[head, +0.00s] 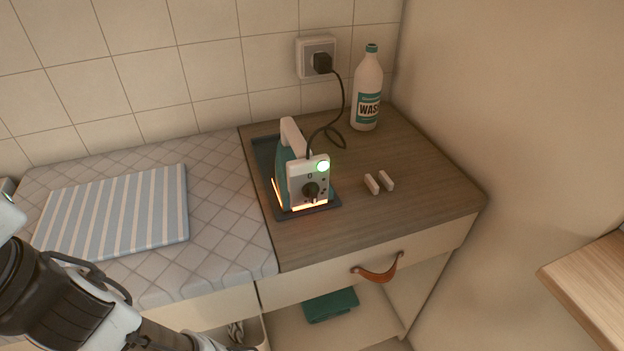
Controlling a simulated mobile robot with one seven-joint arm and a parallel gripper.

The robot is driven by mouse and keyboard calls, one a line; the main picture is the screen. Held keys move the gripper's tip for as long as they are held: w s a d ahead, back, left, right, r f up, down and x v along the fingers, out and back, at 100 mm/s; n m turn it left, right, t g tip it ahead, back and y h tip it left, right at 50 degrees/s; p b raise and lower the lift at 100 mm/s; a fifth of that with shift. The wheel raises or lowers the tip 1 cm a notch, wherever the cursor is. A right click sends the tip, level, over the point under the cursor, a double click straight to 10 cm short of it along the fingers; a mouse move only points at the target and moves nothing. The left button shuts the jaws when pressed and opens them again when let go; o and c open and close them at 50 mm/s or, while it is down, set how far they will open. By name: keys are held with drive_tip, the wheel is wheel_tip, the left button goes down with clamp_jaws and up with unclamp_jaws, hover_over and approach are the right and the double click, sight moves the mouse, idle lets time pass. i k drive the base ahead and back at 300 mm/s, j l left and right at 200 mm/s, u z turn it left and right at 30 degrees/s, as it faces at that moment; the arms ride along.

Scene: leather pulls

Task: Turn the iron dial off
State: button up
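The teal and white iron (290,165) stands on a dark tray (322,207) on the wooden counter, its flat end panel facing me. The black dial (311,190) sits low on that panel, with a "0" mark above it and small dots around it. Its exact pointer angle is too small to tell. Orange glow shows along the iron's lower edges. My arm is at the lower left, well apart from the iron. My gripper is out of view.
The cord runs to a wall socket (318,58). A wash bottle (367,90) stands behind right. Two small pale blocks (379,183) lie right of the iron. A folded striped cloth (118,212) lies left on a padded cover. A leather pull (378,270) protrudes from the drawer front.

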sight(311, 190)
drive_tip(key=i+l+u, duration=0.15)
drive_tip(key=k+z, duration=0.1)
drive_tip(key=k, duration=1.05)
drive_tip(key=j, duration=0.1)
